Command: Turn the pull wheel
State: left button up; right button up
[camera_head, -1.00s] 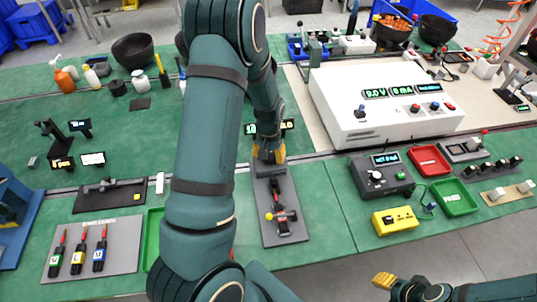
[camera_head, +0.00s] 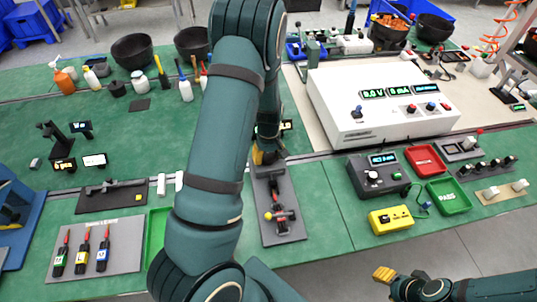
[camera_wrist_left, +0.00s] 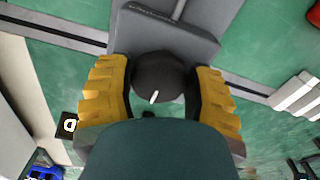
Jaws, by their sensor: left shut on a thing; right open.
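The pull wheel is a round black knob (camera_wrist_left: 157,76) with a short white mark, seen in the left wrist view. It stands at the end of a grey fixture plate (camera_head: 270,228) on the green bench. My left gripper (camera_wrist_left: 160,92) has a yellow finger on each side of the knob and is shut on it. In the head view my left gripper (camera_head: 264,155) is at the far end of the plate, and the knob is hidden there by the gripper and arm. My right gripper (camera_head: 383,275) is open and empty, low in front of the bench.
On the plate is a dark part with a red piece and a yellow ball end (camera_head: 268,216). A black meter box (camera_head: 380,174), a yellow box (camera_head: 391,219) and red (camera_head: 425,158) and green (camera_head: 449,195) trays are to the right. A white power supply (camera_head: 380,105) stands behind.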

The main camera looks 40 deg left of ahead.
aim_at(269, 156)
dwell(0.3)
pick_arm(q)
jog(key=o, duration=1.2)
jog(key=shift+r, duration=0.1)
notch_tip(269, 156, up, 12)
dwell(0.4)
